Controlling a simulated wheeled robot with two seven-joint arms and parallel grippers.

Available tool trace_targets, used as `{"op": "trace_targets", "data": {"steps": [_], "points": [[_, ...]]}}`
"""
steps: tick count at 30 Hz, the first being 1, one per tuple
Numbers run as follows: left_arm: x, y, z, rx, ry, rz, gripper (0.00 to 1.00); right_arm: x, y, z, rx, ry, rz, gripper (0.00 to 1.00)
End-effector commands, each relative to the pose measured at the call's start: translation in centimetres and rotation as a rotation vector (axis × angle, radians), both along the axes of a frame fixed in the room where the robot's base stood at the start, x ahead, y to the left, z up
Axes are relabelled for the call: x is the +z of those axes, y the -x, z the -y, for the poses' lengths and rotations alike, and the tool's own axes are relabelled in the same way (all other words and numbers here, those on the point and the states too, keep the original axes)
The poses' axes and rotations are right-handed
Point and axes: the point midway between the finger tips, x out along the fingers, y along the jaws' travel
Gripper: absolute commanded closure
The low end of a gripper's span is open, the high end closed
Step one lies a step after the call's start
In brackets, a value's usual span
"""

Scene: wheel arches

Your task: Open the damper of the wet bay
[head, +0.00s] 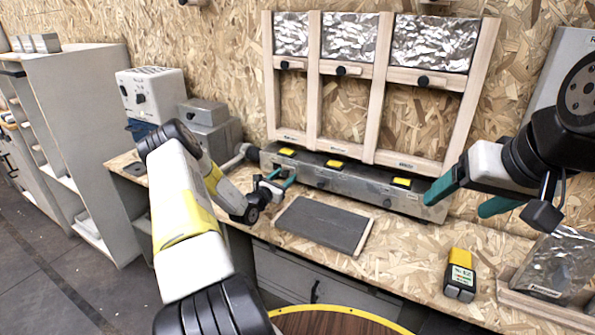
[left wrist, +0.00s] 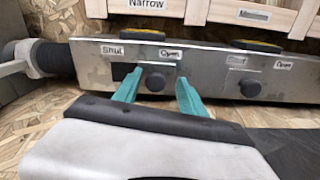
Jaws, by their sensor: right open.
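A grey metal duct (head: 345,185) runs under three wooden-framed bays, and no label readable here says which bay is wet. In the left wrist view its front (left wrist: 210,68) has a black damper knob (left wrist: 155,79) nearer the "Open" label than the "Shut" label, with a dark slot on its left. A second knob (left wrist: 250,88) sits further right, nearer its left label. My left gripper (head: 284,177) is open; in its wrist view the fingers (left wrist: 160,84) stand either side of the first knob, contact unclear. My right gripper (head: 455,200) is open and empty before the duct's right end.
A dark panel (head: 325,225) lies on the bench below the duct. A yellow and black meter (head: 460,275) stands at right, near a foil-covered piece (head: 555,265). Yellow-topped blocks (head: 336,164) sit on the duct. Grey boxes (head: 210,125) stand at left.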

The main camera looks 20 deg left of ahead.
Motion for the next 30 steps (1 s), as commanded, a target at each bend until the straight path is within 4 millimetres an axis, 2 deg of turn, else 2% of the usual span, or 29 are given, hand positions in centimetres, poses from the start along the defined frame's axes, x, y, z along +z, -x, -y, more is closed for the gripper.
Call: {"op": "trace_targets", "data": {"steps": [7,15,21,30], "points": [[0.0,0.7,-0.4,0.002,-0.001,-0.001,0.51,0.0,0.0,0.0,0.000,0.000,0.000,0.24],[0.0,5.0,-1.3,0.002,0.001,-0.002,0.51,0.0,0.0,0.0,0.000,0.000,0.000,0.24],[0.0,7.2,-1.8,0.000,-0.001,0.000,0.51,0.0,0.0,0.0,0.000,0.000,0.000,0.24],[0.0,7.6,-1.8,0.000,0.000,0.000,0.51,0.0,0.0,0.0,0.000,0.000,0.000,0.24]]}}
